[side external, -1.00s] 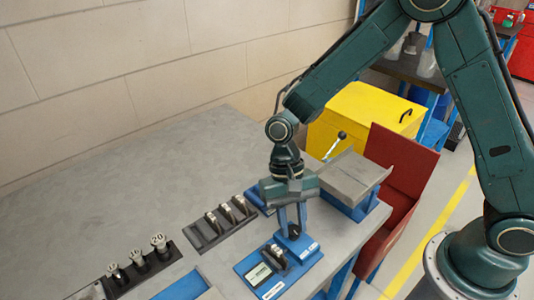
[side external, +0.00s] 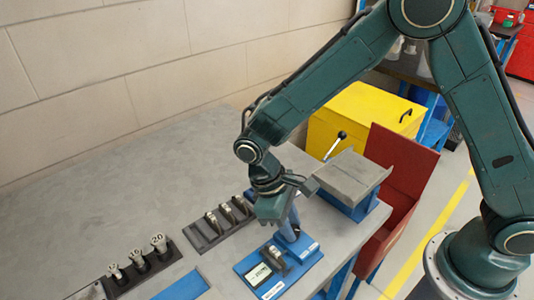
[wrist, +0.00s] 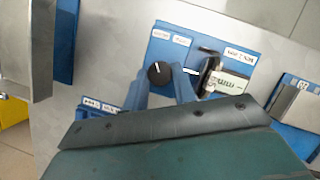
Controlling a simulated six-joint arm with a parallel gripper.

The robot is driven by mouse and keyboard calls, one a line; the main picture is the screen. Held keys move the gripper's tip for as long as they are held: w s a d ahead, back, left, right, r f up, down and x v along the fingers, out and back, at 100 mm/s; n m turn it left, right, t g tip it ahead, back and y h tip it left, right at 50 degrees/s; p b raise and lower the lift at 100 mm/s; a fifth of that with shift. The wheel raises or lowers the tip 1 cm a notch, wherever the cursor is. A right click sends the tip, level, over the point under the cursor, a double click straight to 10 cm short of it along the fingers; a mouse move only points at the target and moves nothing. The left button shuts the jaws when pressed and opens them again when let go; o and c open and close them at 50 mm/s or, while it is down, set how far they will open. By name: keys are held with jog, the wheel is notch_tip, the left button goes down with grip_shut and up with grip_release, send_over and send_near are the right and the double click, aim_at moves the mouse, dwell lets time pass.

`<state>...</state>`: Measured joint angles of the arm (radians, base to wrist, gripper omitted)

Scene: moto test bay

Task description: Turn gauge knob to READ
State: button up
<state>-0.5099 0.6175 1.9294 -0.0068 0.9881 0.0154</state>
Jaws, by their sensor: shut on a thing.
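The gauge is a blue block (side external: 246,266) at the table's front edge. It has a display (side external: 258,275) with dark digits, too small to read, and a metal piece held beside it. Its black round knob (wrist: 158,75) has a white pointer mark, aimed towards the two small white labels (wrist: 170,38) at the block's edge; I cannot read their words. My gripper (wrist: 161,84) is shut on the knob, one blue finger on each side. In the side view my gripper (side external: 293,232) leans over the block's back right and mostly hides the knob.
A black rack (side external: 203,231) with several metal pieces lies behind the gauge. A rack (side external: 124,282) of numbered plugs stands at lower left. A grey plate (side external: 352,176) on a blue stand is at the right, near a red panel (side external: 398,175) and yellow box (side external: 360,120). The table's left is clear.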

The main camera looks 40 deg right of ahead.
jog(key=shift+n, duration=0.6)
jog(key=o, duration=1)
jog(key=shift+a+r, duration=0.1)
jog(key=v, duration=1.3)
jog(key=shift+a+r, duration=0.3)
